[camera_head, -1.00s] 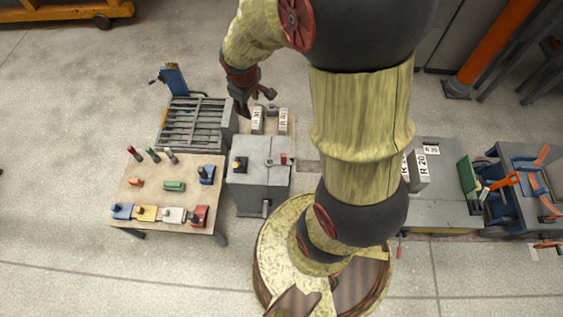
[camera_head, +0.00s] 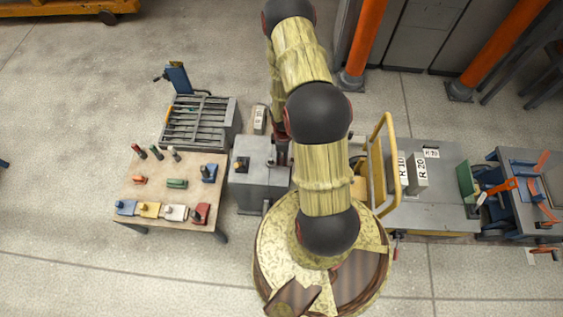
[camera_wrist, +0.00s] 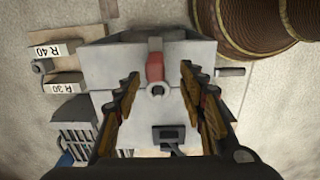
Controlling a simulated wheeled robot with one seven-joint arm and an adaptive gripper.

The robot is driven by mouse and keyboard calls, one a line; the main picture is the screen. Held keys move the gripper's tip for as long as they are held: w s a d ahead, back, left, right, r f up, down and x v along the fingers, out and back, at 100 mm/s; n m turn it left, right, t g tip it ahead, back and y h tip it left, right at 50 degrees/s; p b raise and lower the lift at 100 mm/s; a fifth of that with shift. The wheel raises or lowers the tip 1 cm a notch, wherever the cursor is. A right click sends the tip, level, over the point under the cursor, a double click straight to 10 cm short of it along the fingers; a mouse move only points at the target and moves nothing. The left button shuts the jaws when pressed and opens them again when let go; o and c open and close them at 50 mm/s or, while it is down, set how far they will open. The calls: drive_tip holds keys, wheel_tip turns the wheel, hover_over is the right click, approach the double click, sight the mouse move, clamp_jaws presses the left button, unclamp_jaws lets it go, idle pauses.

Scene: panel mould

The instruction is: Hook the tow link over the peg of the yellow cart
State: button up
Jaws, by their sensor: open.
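My gripper (camera_wrist: 158,92) is open in the wrist view, one finger on each side of a red piece (camera_wrist: 155,66) with a pale ring at its end. This piece is at the grey cabinet (camera_wrist: 103,68); I cannot tell for sure that it is the tow link, or how far below the fingertips it is. In the head view the arm mostly hides my gripper over the cabinet (camera_head: 254,185). A yellow tubular frame (camera_head: 391,135) stands at the grey-topped cart or bench to the right; I cannot make out a peg there.
A wooden table (camera_head: 160,190) with several small coloured blocks is left of the cabinet. A slatted grey unit (camera_head: 200,125) stands behind it. Plates marked R 10 and R 20 (camera_head: 421,172) stand on the right bench. A blue cart (camera_head: 515,185) is far right. An orange-yellow cart (camera_head: 60,12) is top left.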

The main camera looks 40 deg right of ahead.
drive_tip(key=f+b, duration=0.1)
drive_tip(key=f, duration=0.2)
drive_tip(key=f+b, duration=0.2)
drive_tip(key=f, duration=0.1)
drive_tip(key=shift+w+f, duration=0.2)
drive_tip(key=shift+f, duration=0.2)
drive_tip(key=shift+c, duration=0.8)
clamp_jaws()
